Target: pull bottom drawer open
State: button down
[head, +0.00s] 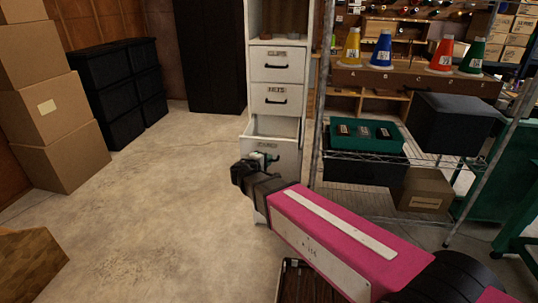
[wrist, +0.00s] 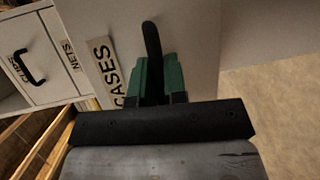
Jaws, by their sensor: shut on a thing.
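A tall white cabinet (head: 249,95) has three drawers, labelled CLIPS, NETS and CASES from top to bottom. The bottom drawer (head: 285,152) stands partly open, and its inside shows above its front. In the wrist view, the CASES label (wrist: 105,72) is on the drawer front (wrist: 195,40). My gripper (head: 268,159) is at this front. In the wrist view, the green fingers of my gripper (wrist: 158,78) are shut around the dark curved handle (wrist: 151,40). The lower part of the handle is hidden between the fingers.
The CLIPS drawer (head: 278,59) and NETS drawer (head: 278,93) are closed. A wire rack (head: 370,155) with a green tray (head: 392,142) stands close on the right. Cardboard boxes (head: 58,145) and black bins (head: 105,100) stand at the left. The concrete floor (head: 165,190) between is clear.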

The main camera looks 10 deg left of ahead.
jog(key=shift+s, duration=0.4)
jog(key=c, duration=1.4)
grip_release()
jog(key=shift+c, duration=0.2)
jog(key=v, duration=1.1)
jog(key=shift+w+d, duration=0.1)
